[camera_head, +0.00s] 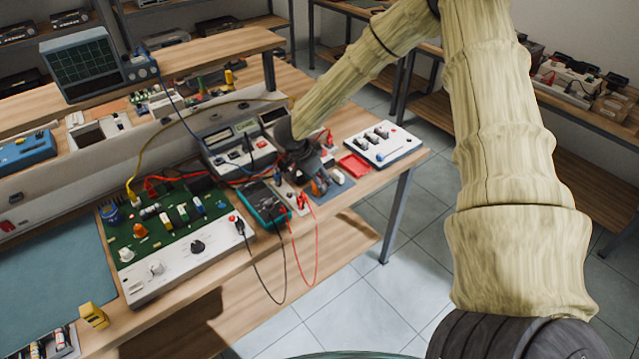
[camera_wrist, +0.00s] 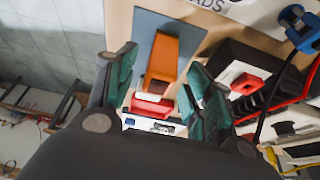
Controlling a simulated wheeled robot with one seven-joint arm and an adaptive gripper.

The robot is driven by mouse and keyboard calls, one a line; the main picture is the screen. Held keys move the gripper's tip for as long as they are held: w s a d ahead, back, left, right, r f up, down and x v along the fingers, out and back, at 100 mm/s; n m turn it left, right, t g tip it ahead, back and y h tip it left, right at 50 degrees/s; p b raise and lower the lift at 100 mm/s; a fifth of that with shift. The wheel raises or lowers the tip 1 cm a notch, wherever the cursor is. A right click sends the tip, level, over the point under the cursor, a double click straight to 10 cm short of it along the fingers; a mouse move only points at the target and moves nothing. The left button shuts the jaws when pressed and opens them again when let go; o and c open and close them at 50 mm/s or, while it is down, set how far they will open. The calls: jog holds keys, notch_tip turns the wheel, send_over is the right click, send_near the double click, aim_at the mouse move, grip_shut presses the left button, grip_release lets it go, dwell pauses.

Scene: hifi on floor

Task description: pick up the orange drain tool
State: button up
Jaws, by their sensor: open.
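An orange object (camera_wrist: 163,58), which looks like the orange drain tool, lies on a blue-grey mat in the wrist view. In the head view a small orange patch (camera_head: 319,187) shows beside my gripper, partly hidden by it. My gripper (camera_head: 308,180) is over the workbench's right part, pointing down. In the wrist view its two green-padded fingers (camera_wrist: 160,80) are apart, one on each side of the orange object. No contact between the fingers and the object can be made out.
A blue-grey mat (camera_wrist: 145,28) lies under the object. A red tray (camera_head: 354,166) and white switch box (camera_head: 384,145) stand to the right. A teal meter (camera_head: 264,203) with red and black leads is close on the left, beside a green circuit board (camera_head: 165,222).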

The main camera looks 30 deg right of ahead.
jog(key=shift+p+x, duration=0.55)
jog(key=shift+x, duration=1.45)
jog(key=shift+d+r, duration=0.1)
jog(key=shift+d, duration=0.05)
jog(key=c, duration=1.1)
